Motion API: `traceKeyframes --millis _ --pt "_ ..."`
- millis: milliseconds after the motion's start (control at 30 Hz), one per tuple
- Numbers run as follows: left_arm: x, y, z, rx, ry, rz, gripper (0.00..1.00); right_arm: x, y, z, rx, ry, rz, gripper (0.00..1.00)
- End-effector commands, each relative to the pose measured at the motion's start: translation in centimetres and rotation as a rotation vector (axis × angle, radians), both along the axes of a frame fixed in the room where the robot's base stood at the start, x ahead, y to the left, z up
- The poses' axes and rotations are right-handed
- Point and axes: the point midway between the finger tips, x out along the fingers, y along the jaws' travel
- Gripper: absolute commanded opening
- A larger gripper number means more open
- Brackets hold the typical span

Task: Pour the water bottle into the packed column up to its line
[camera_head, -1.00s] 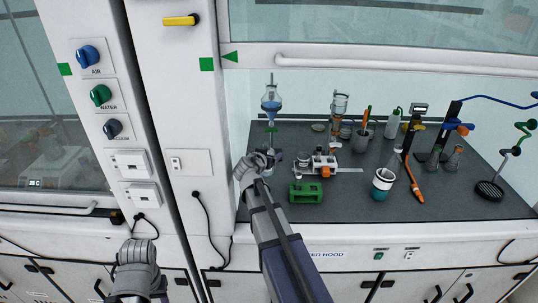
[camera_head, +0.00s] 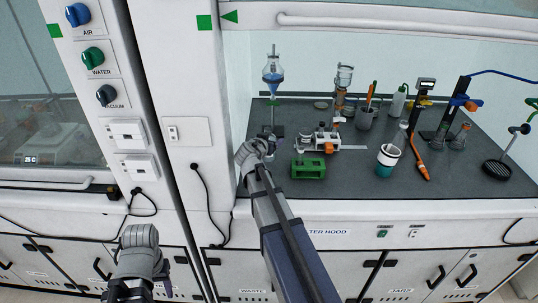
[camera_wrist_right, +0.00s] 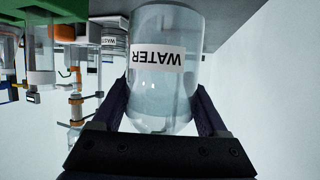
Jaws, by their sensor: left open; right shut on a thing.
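My right gripper (camera_wrist_right: 165,125) is shut on the water bottle (camera_wrist_right: 150,108), a clear bottle with a white WATER label that reads upside down in the wrist view. In the head view my right gripper (camera_head: 252,153) is at the front left of the hood bench, and it largely hides the bottle. What looks like the packed column (camera_head: 341,98), with tan filling and a clear cup on top, stands upright farther back and to the right, apart from my gripper. Its fill line is too small to make out. My left gripper (camera_head: 150,275) is open and empty, low in front of the cabinets.
A funnel with blue liquid (camera_head: 273,73) stands on a stand behind my right gripper. A green-based device (camera_head: 308,167) sits just right of it. A white and teal cup (camera_head: 387,160), a pen pot (camera_head: 365,118) and a wash bottle (camera_head: 397,101) stand farther right. The sash is raised.

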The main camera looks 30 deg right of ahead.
Motion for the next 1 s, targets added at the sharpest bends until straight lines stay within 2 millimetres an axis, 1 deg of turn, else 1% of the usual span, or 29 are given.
traceKeyframes --millis 67,167,267,400,500,833,1000 --pt "0.0 0.0 0.1 0.000 0.000 0.000 0.50 0.0 0.0 0.1 -0.001 0.000 0.000 0.00" --pt "0.0 0.0 -0.5 0.000 0.000 0.000 0.50 0.0 0.0 -0.4 -0.001 0.000 0.000 0.00" --pt "0.0 0.0 -1.5 0.000 0.000 0.000 0.50 0.0 0.0 -1.5 -0.001 0.000 0.000 0.00" --pt "0.0 0.0 -3.5 0.000 0.000 0.000 0.50 0.0 0.0 -3.5 -0.001 0.000 0.000 0.00" --pt "0.0 0.0 -4.5 0.000 0.000 0.000 0.50 0.0 0.0 -4.5 -0.001 0.000 0.000 0.00" --pt "0.0 0.0 -4.4 0.000 0.000 0.000 0.50 0.0 0.0 -4.4 -0.001 0.000 0.000 0.00" --pt "0.0 0.0 -5.0 0.000 0.000 0.000 0.50 0.0 0.0 -5.0 -0.001 0.000 0.000 0.00"
